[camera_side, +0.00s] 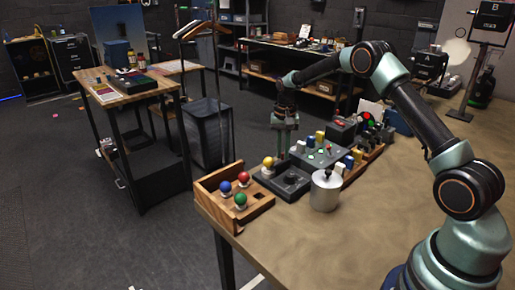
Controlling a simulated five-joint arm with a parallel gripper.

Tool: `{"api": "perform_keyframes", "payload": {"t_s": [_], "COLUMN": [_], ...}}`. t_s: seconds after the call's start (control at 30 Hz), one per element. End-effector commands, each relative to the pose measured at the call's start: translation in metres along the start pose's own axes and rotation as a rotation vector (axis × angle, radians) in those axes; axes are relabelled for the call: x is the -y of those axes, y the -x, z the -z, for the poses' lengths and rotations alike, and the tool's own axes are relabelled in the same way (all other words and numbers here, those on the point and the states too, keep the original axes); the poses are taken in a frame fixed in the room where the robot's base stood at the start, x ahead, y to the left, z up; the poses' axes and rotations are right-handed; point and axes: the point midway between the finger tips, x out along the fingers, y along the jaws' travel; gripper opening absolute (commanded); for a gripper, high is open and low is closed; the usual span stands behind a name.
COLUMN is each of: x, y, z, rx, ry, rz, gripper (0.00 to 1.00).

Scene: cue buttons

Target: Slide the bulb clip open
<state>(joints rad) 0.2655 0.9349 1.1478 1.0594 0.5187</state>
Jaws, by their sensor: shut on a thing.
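My gripper (283,152) points down at the far edge of the table, behind a dark box (290,184) with a round top part. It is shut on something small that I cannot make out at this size. I cannot tell the bulb clip apart from the parts near the fingertips. A wooden tray (207,203) at the table's near left corner holds a blue bulb (225,187), a red bulb (243,177) and a green bulb (240,199). A yellow bulb (268,163) stands just left of and nearer than the gripper.
A metal canister (325,192) stands right of the dark box. A grey panel (318,157) with coloured buttons, and further boxes with red and green lights (368,121), crowd the far edge. The tabletop (350,235) in front is clear.

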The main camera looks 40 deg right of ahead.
Motion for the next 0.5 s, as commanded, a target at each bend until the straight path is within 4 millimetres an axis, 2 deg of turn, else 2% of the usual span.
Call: {"api": "perform_keyframes", "payload": {"t_s": [0.1,0.33,0.4,0.43,0.5], "x": [-0.0107,-0.0125,-0.0126,-0.0125,-0.0121], "y": [0.0008,0.0013,0.0013,0.0013,0.0010], "z": [0.0105,0.0124,0.0126,0.0125,0.0122], "rx": [0.000,-0.002,-0.002,-0.002,-0.002], "ry": [-0.004,-0.005,-0.006,-0.005,-0.004], "rz": [0.000,0.001,0.001,0.001,0.001], "gripper": [0.00,0.00,0.34,0.45,0.46]}}
